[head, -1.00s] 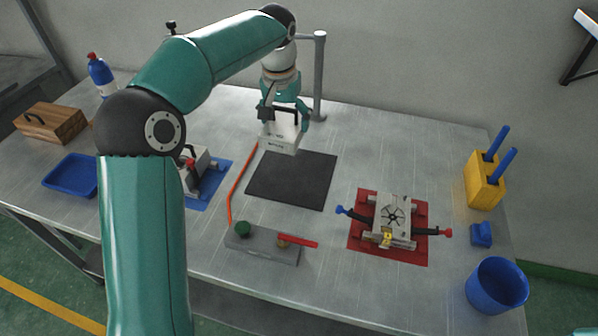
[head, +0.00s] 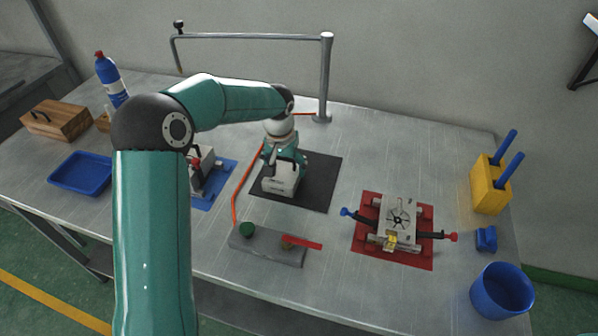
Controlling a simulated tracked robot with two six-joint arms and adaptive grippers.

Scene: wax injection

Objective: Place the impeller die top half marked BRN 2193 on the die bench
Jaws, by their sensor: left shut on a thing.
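My left gripper (head: 286,165) is shut on a pale grey block with a dark handle, the die top half (head: 280,182). The block is low over the left part of the black mat (head: 321,185) on the metal bench (head: 215,260); I cannot tell whether it touches the mat. Any marking on it is too small to read. A similar die half with a round impeller pattern (head: 398,217) lies on the red mat (head: 366,245), between clamps with blue and red ends. My right gripper is not in view.
Another die with a red knob (head: 197,165) is on the blue mat (head: 222,177), partly behind my arm. A grey manifold (head: 267,247) with an orange hose stands in front. A blue tray (head: 80,173), yellow holder (head: 490,184) and blue bin (head: 502,291) flank the bench. A post (head: 326,80) stands behind.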

